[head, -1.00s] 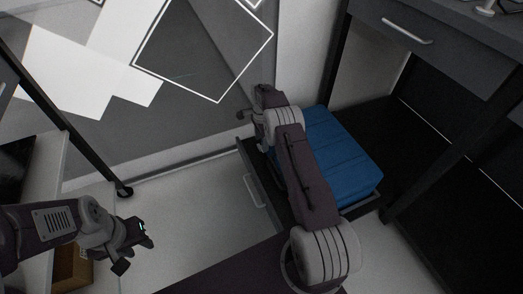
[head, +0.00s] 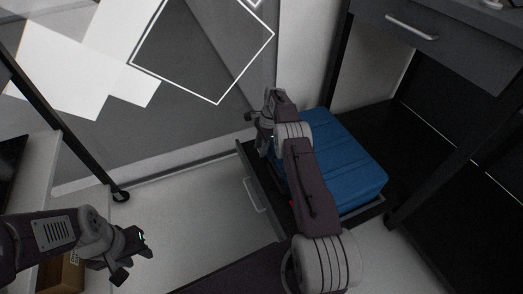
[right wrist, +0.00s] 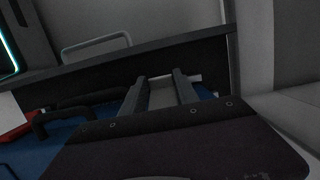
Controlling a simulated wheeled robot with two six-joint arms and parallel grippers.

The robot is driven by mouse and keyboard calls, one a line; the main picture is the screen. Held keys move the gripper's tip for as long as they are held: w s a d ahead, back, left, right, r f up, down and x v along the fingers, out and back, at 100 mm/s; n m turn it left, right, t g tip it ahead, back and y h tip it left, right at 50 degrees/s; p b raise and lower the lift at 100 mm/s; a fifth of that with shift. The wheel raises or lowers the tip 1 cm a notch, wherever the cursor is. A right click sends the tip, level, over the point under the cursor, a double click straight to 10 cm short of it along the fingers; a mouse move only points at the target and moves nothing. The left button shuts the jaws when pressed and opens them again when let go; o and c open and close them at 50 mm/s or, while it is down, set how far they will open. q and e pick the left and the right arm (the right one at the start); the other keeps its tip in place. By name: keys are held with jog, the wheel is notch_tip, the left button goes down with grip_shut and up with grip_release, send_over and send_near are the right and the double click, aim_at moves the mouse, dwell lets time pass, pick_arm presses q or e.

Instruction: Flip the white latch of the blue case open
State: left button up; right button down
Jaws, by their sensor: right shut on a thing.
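The blue case (head: 345,160) lies in an open dark drawer, partly behind my right arm. It also shows at the lower left of the right wrist view (right wrist: 65,135). A white strip, seemingly the white latch (right wrist: 162,80), lies at the fingertips of my right gripper (right wrist: 161,88), between the two fingers. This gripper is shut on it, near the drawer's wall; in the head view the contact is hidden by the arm. My left gripper (head: 134,258) is at the lower left, away from the case, with its fingers apart and empty.
The drawer (head: 247,165) has a metal pull handle (head: 250,194) on its front. A dark handle (right wrist: 80,105) and a red item (right wrist: 18,130) are beside the fingers. A cardboard box (head: 62,272) stands at the lower left. A desk drawer (head: 440,50) overhangs at the upper right.

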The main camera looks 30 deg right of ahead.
jog(key=shift+a, duration=0.1)
jog(key=c, duration=0.9)
grip_release()
jog(key=p+v, duration=0.8)
jog(key=p, duration=0.2)
jog(key=shift+r, duration=0.35)
jog(key=shift+d+r+p, duration=0.25)
jog(key=shift+p, duration=0.1)
jog(key=shift+f, duration=0.1)
